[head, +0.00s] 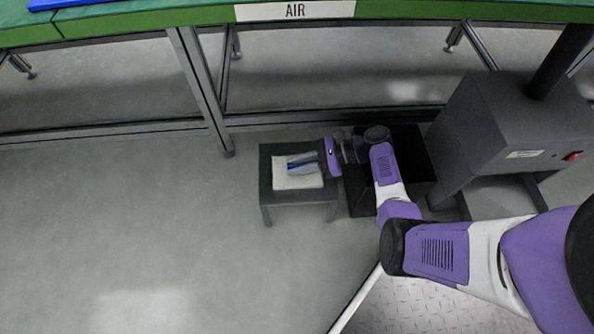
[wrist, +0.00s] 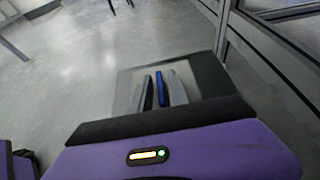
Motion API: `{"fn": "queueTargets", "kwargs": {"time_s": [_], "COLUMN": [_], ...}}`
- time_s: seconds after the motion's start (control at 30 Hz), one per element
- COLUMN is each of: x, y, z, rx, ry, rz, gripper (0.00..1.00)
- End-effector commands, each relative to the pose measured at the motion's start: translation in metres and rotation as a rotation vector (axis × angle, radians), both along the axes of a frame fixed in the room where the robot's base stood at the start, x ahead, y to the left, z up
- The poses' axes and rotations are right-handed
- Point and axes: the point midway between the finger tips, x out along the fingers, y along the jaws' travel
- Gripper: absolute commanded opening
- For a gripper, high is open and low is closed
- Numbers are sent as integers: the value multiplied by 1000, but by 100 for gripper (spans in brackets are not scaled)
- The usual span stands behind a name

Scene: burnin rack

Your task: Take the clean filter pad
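A flat white pad (head: 292,181) lies on a small dark stool (head: 310,198) in the head view. In the wrist view a pale square surface (wrist: 126,91) shows beneath my fingers. My gripper (head: 300,164) reaches in from the right, over the upper part of the pad. Its two grey fingers also show in the wrist view (wrist: 161,90), standing apart. A narrow blue strip (wrist: 161,87) shows between them, closer to the right finger. I cannot tell whether this strip is held or is part of the gripper, nor whether the fingers touch the pad.
A dark grey machine (head: 500,125) with a red switch stands to the right. The floor at left is clear.

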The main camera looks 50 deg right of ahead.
Motion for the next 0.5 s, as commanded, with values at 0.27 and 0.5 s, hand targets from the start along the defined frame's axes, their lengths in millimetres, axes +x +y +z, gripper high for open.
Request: {"fn": "queueTargets", "kwargs": {"time_s": [0.27,0.5], "x": [0,0], "y": [0,0], "z": [0,1], "rx": [0,0], "ry": [0,0], "rz": [0,0], "gripper": [0,0]}}
